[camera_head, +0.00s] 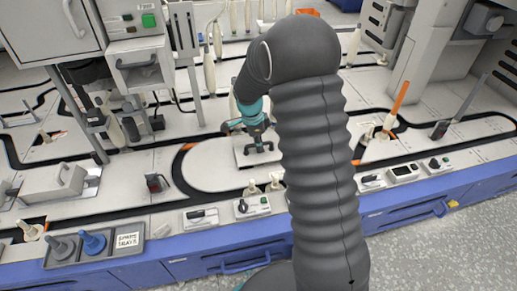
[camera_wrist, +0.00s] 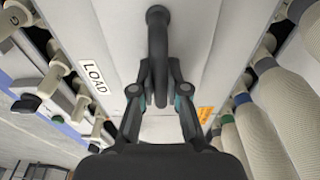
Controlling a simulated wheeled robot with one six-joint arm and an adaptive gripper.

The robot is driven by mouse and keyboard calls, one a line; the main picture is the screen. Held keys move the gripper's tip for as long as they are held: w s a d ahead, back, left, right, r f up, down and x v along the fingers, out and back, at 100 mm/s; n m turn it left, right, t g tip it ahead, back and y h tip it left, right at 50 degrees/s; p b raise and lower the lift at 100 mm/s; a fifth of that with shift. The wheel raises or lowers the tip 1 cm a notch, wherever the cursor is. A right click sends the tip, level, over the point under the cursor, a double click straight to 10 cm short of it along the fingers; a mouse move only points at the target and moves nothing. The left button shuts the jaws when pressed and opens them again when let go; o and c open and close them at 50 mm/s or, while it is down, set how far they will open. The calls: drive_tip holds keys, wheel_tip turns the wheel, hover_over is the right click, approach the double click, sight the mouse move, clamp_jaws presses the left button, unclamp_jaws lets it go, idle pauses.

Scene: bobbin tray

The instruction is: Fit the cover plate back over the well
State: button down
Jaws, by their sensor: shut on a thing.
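My gripper (camera_head: 254,137) is low over the middle of the pale track bench. In the wrist view my gripper (camera_wrist: 159,84) has its fingers closed on a dark handle (camera_wrist: 157,22). The handle stands in front of a pale, flat panel marked LOAD. In the head view a small pale square plate (camera_head: 243,157) lies directly under my gripper, inside the rounded pale island; I take it for the cover plate. I cannot tell whether it rests flat or is slightly raised. No open well shows; my gripper and arm hide part of this area.
Pale bobbins (camera_wrist: 242,132) line the right side of the wrist view, with pegs (camera_wrist: 48,80) at left. A spare trays holder (camera_head: 110,246) sits at the bench's front left. An orange-tipped spindle (camera_head: 398,103) stands right of my arm. The bench has a blue front edge.

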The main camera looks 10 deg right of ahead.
drive_tip(key=shift+f, duration=0.9)
drive_tip(key=shift+f, duration=0.15)
drive_tip(key=c, duration=1.2)
unclamp_jaws()
